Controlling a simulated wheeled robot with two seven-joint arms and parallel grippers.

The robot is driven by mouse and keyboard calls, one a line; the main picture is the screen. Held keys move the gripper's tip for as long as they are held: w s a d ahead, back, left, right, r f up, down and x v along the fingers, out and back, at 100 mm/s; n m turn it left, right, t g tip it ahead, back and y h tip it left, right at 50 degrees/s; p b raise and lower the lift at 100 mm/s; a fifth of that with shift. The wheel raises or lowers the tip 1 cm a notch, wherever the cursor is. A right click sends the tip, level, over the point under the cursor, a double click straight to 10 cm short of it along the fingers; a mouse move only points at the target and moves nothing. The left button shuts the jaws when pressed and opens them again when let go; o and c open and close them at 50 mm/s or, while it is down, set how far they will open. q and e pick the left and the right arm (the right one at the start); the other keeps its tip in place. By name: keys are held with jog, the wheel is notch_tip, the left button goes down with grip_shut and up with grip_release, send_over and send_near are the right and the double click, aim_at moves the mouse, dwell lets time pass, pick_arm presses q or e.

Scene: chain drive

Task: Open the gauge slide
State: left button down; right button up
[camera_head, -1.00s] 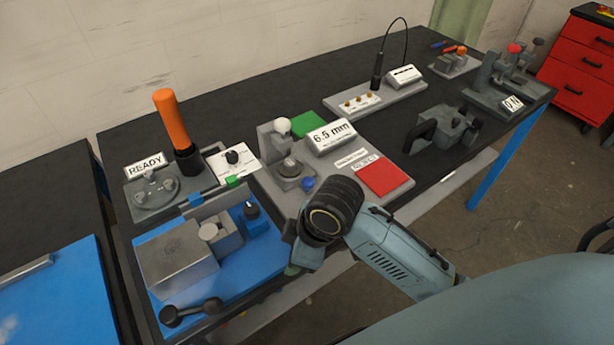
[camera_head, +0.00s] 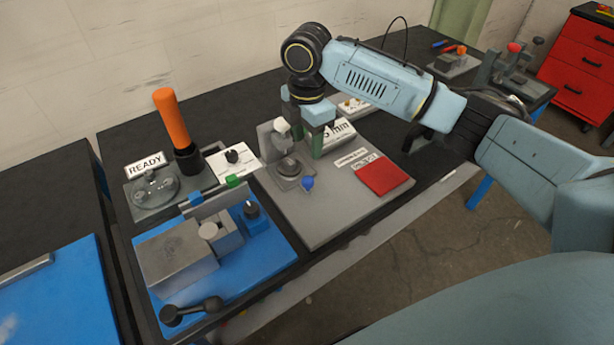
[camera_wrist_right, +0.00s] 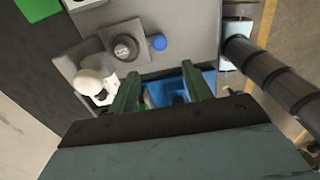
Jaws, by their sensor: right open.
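The gauge station is a grey plate (camera_head: 325,215) with a grey upright block (camera_head: 265,140) bearing a white knob (camera_head: 281,126). I take this to be the slide; in the wrist view the white knob (camera_wrist_right: 90,82) is beside the left finger, not between the fingers. A round dark knob (camera_head: 288,166) and blue button (camera_head: 307,183) sit in front of it. My right gripper (camera_head: 302,128) is open, pointing down close by the white knob; its green fingers also show in the wrist view (camera_wrist_right: 161,90) with nothing held between them. My left gripper is out of view.
The display (camera_head: 338,132) is partly hidden by my gripper. A red pad (camera_head: 383,176) lies at the plate's right. A blue fixture (camera_head: 250,265) stands front left; an orange handle (camera_head: 170,118) rises behind it. The plate's front part is clear.

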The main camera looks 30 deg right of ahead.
aim_at(307, 180)
notch_tip(307, 180, down, 12)
jog(key=shift+f+b, duration=0.1)
jog(key=shift+b, duration=0.25)
grip_shut()
dwell(0.3)
